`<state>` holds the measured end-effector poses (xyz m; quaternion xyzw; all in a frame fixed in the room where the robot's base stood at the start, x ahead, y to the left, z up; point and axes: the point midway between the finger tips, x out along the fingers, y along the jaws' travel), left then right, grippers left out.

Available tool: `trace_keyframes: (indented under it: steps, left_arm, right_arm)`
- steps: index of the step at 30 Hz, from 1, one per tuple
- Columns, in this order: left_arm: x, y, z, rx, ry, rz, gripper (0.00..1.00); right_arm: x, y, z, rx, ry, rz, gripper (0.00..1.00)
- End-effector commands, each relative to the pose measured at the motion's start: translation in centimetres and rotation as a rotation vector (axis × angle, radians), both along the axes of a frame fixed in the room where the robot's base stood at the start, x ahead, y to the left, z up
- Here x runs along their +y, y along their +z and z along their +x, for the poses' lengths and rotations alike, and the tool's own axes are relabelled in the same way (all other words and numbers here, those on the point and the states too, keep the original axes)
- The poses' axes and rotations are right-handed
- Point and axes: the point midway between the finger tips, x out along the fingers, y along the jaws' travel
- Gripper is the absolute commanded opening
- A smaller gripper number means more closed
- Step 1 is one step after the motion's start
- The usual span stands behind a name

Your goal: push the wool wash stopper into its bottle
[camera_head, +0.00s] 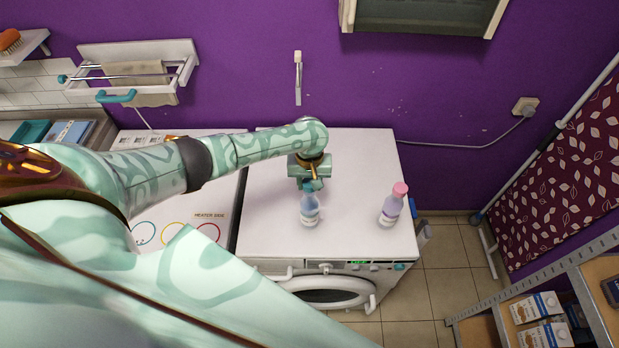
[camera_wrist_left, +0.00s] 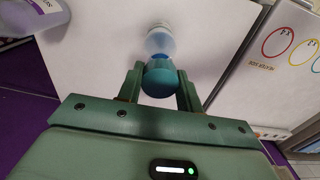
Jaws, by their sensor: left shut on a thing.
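A small pale bottle (camera_head: 310,212) with a white label stands upright on the white washing machine. A teal-blue stopper (camera_head: 311,187) is at its mouth; I cannot tell how deep it sits. My left gripper (camera_head: 312,183) is directly above the bottle, shut on the stopper. In the left wrist view the stopper (camera_wrist_left: 160,80) is between the two fingers of the left gripper (camera_wrist_left: 160,76), with the bottle (camera_wrist_left: 159,42) beyond it. The fingers hide part of the stopper and neck. My right gripper is not in view.
A lilac bottle with a pink cap (camera_head: 391,207) stands to the right on the washing machine top (camera_head: 350,160), near its right edge. A white top with coloured rings (camera_head: 178,233) adjoins on the left. The machine top behind the bottles is clear.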

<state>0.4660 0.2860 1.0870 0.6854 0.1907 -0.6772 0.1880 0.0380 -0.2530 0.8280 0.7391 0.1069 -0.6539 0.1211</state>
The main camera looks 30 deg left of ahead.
Motion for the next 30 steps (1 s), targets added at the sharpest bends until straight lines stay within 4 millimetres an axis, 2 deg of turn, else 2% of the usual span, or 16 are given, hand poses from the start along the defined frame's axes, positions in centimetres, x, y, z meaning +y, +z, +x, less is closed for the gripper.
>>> trace_keyframes:
  steps: [28, 29, 30]
  left_arm:
    - [-0.1, -2.4, 0.0, 0.001, 0.0, -0.001, 0.04]
    - [0.0, -2.5, 0.0, 0.0, 0.0, 0.0, 0.38]
    - [0.0, -2.4, 0.0, 0.0, 0.0, 0.0, 0.49]
  right_arm:
    - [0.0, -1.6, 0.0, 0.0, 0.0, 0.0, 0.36]
    - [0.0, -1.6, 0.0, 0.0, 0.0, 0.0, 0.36]
    - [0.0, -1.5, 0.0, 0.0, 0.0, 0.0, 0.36]
